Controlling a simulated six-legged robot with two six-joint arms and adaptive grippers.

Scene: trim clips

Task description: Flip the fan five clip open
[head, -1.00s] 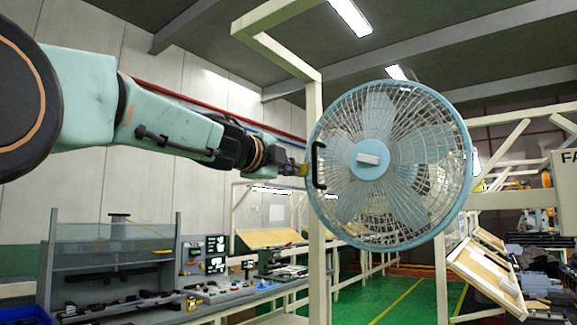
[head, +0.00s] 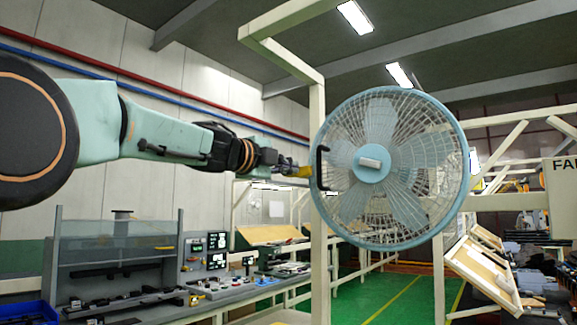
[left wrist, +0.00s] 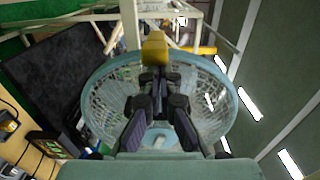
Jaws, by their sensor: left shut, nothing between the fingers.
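The fan (head: 370,163) is a large round pale-blue fan with a wire cage, standing in front of a cream post. A black bracket-shaped piece (head: 321,168), which looks like the clip, sits upright on its left rim. My left gripper (head: 305,171) comes in from the left, shut and empty, with its yellow tips beside the middle of this piece. I cannot tell whether they touch. In the left wrist view, the shut yellow tips (left wrist: 155,48) lie in front of the fan's cage (left wrist: 105,95), and the clip cannot be made out. My right gripper is not in view.
A cream frame (head: 319,260) stands behind the fan. A grey workbench (head: 210,292) with small parts is at the lower left. A tilted board (head: 485,275) stands at the right, below a sign panel (head: 562,195). Green floor (head: 400,300) shows between them.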

